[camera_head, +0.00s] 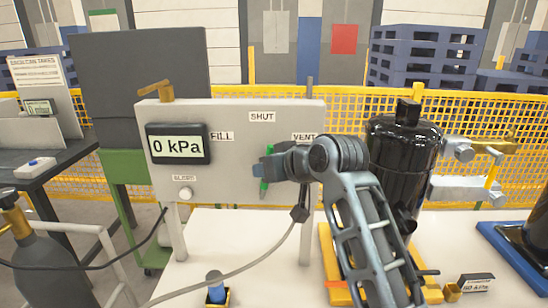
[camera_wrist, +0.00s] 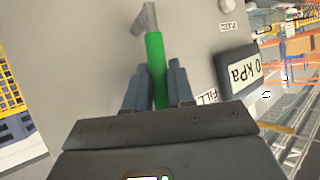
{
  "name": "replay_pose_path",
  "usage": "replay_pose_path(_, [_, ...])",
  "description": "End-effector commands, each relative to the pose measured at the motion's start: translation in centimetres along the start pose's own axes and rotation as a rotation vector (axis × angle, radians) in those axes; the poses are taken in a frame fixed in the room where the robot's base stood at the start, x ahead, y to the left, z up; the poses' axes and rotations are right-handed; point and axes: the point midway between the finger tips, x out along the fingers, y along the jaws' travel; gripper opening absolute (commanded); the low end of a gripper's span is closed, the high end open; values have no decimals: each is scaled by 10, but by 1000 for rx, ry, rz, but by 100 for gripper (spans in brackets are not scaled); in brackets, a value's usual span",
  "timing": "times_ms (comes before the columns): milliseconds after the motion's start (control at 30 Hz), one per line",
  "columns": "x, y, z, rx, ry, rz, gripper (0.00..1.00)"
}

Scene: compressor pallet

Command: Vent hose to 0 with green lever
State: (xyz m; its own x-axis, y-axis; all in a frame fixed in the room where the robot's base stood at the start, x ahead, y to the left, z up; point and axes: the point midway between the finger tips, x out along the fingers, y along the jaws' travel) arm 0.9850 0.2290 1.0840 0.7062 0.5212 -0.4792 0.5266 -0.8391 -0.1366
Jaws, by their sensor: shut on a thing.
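The gauge (camera_head: 178,144) on the grey panel (camera_head: 230,110) reads 0 kPa; it also shows in the wrist view (camera_wrist: 240,72). The green lever (camera_wrist: 155,60) is on the panel, its green grip between my two fingers. My gripper (camera_wrist: 156,80) is shut on it. In the head view, my gripper (camera_head: 268,163) hides most of the green lever (camera_head: 264,187), near the VENT label (camera_head: 304,137). I cannot tell from this view exactly which label it points at. The SHUT label (camera_head: 262,117) is above, the FILL label (camera_head: 221,135) to the left. The grey hose (camera_head: 240,261) runs down-left from a dark fitting.
A small bleed knob (camera_head: 185,193) is low on the panel. A brass handle (camera_head: 155,90) is at its top left. A black tank (camera_head: 405,160) stands right of my gripper, behind my arm. A blue-topped part (camera_head: 215,285) sits on the white table (camera_head: 208,228).

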Motion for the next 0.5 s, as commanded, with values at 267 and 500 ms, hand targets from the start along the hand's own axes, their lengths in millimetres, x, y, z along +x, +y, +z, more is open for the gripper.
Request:
replay_pose_path(267, [3,-8,-5,-87,-67,57,0])
replay_pose_path(500, [5,-10,-4,-113,-87,75,0])
